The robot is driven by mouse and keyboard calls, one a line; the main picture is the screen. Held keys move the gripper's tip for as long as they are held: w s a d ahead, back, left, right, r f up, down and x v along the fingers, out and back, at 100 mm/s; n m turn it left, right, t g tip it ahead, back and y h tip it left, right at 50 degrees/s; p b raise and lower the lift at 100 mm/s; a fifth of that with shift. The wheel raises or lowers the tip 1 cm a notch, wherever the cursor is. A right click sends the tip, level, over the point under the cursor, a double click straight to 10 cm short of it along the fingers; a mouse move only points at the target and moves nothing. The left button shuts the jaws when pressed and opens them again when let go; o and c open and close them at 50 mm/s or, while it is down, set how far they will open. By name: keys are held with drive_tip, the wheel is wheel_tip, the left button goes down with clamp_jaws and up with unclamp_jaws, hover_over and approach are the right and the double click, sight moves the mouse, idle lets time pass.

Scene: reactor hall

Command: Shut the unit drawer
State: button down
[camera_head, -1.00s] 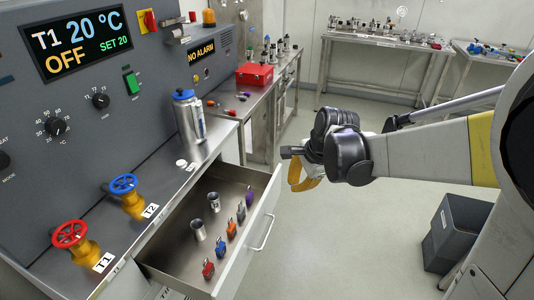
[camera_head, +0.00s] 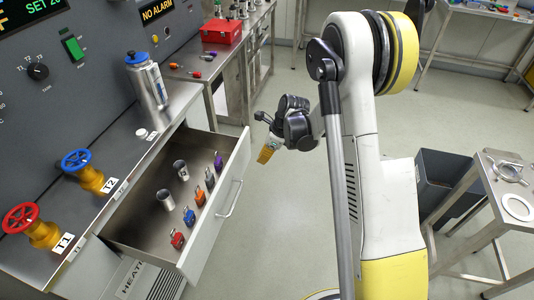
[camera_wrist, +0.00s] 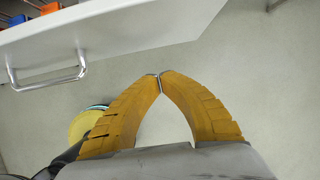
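The unit drawer (camera_head: 208,246) stands pulled out from the grey unit, its pale front panel facing right with a metal bar handle (camera_head: 230,198). Inside lie two metal cups and a row of small coloured padlock-like items. My gripper (camera_head: 265,154) is in the air to the right of the drawer's far front corner, apart from it. In the wrist view my gripper's yellow fingers (camera_wrist: 160,76) meet at the tips with nothing between them. The drawer front (camera_wrist: 150,30) and its handle (camera_wrist: 48,70) show above and to the left of the fingertips there.
Red (camera_head: 22,217) and blue (camera_head: 77,160) valves and a steel flask (camera_head: 150,80) stand on the ledge behind the drawer. A grey bin (camera_head: 440,183) and a metal side table (camera_head: 483,213) stand at the right. The floor beside the drawer is clear.

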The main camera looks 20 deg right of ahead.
drive_tip(key=shift+w+a+f+b, duration=0.3)
drive_tip(key=shift+w+a, duration=0.2)
drive_tip(key=shift+a, duration=0.15)
drive_tip(key=shift+w+a+f+b, duration=0.25)
drive_tip(key=shift+w+a+f, duration=0.15)
drive_tip(key=shift+a, duration=0.25)
drive_tip(key=shift+w+a+f+b, duration=0.25)
drive_tip(key=shift+w+a+b, duration=0.05)
drive_tip(key=shift+w+a, duration=0.3)
drive_tip(key=shift+s, duration=0.1)
drive_tip(key=shift+a, duration=0.15)
drive_tip(key=w+a, duration=0.5)
drive_tip(key=a, duration=0.1)
drive_tip(key=w+a, duration=0.4)
drive_tip(key=a, duration=0.3)
drive_tip(key=w+a, duration=0.5)
drive_tip(key=a, duration=0.2)
drive_tip(key=shift+w, duration=0.35)
